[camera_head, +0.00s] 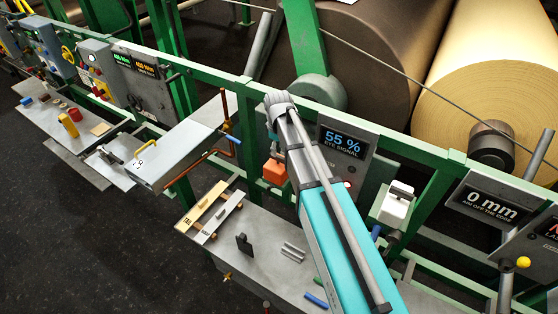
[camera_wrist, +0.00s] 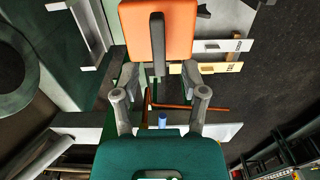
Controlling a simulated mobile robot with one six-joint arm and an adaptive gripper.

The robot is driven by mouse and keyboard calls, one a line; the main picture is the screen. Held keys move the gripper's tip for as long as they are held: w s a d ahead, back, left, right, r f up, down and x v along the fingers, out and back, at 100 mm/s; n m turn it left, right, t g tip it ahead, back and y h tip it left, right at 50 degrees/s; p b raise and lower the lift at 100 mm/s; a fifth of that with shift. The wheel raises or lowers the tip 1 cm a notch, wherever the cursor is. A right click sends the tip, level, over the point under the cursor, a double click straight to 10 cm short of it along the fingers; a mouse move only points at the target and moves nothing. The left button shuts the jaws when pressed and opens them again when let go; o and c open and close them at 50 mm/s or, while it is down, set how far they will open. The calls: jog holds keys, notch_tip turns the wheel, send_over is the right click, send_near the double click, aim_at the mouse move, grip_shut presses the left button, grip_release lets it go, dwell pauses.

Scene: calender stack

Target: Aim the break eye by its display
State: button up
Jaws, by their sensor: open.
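The break eye appears to be the orange block (camera_head: 274,171) on the green frame, just left of my arm in the head view. In the wrist view the orange block (camera_wrist: 178,22) fills the top, with a dark upright bar (camera_wrist: 157,45) in front of it. The eye display (camera_head: 343,144) reads "55 % EYE SIGNAL". My gripper (camera_wrist: 160,82) is open, its two fingers apart on either side of the bar's lower end. I cannot tell whether either finger touches the bar.
A grey shelf (camera_head: 225,255) below holds two labelled strips (camera_head: 208,210), a dark block and small rods. A large brown roll and a cream roll (camera_head: 495,75) stand behind the green rail. Another display (camera_head: 490,202) reads "0 mm".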

aim_at(278, 156)
jog(key=shift+f+b, duration=1.8)
jog(key=shift+f, duration=0.25)
grip_shut()
